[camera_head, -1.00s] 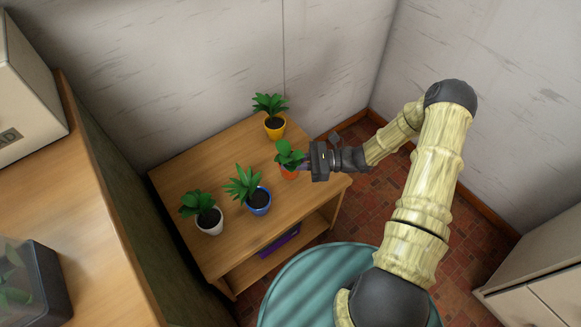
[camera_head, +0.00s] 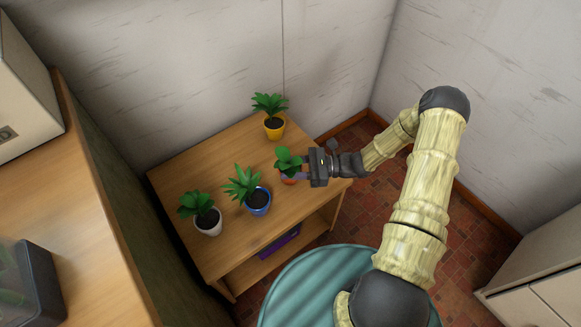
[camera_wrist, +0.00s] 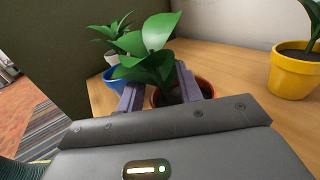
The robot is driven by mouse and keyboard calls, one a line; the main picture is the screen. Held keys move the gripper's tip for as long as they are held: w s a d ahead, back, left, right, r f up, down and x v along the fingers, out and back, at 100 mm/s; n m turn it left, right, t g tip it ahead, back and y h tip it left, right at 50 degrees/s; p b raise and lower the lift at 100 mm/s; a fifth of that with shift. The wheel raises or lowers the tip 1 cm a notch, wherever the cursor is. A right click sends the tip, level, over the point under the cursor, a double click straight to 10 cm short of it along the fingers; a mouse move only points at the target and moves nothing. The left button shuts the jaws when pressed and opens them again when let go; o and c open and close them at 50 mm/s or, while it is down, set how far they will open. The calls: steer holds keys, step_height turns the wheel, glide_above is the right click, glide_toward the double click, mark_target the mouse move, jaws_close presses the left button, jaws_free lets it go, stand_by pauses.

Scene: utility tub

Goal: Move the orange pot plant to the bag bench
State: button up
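The orange pot plant (camera_head: 288,181) has broad green leaves and stands upright near the right end of a wooden table (camera_head: 180,171). In the wrist view the orange pot (camera_wrist: 207,85) lies directly ahead, partly hidden by leaves and a finger. My gripper (camera_head: 294,176) reaches it from the right. Its two purple-grey fingers (camera_wrist: 160,93) are apart. The left finger lies between the orange and blue pots, and the right finger crosses the orange pot's rim area. I cannot tell whether either touches the pot. I cannot tell which furniture is the bag bench.
Blue (camera_head: 257,206) and white (camera_head: 209,226) pot plants stand to the left; a yellow one (camera_head: 274,131) stands behind. A purple item (camera_head: 279,243) lies on the lower shelf. A dark clear-sided container (camera_head: 38,285) sits on the left counter. A pale cabinet (camera_head: 535,265) stands right.

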steer(key=shift+r, duration=0.2)
steer(key=shift+d, duration=0.3)
steer(key=d+p, duration=0.2)
steer(key=d, duration=0.9)
steer(key=shift+d, duration=0.25)
steer(key=shift+s+a+r+n+g, duration=0.1)
steer(key=shift+a+n+g, duration=0.05)
steer(key=shift+n+g, duration=0.15)
steer(key=s+r+n+t+h, duration=0.1)
steer(key=s+r+n+h, duration=0.5)
steer(key=r+n+h, duration=0.2)
steer(key=s+r+n+t+h, duration=0.2)
steer(key=s+r+n+h, duration=0.4)
steer(key=r+n+h, duration=0.3)
step_height(320, 180, up, 2)
steer(key=shift+d+r+h, duration=0.15)
steer(key=shift+d+h, duration=0.15)
steer(key=shift+h, duration=0.2)
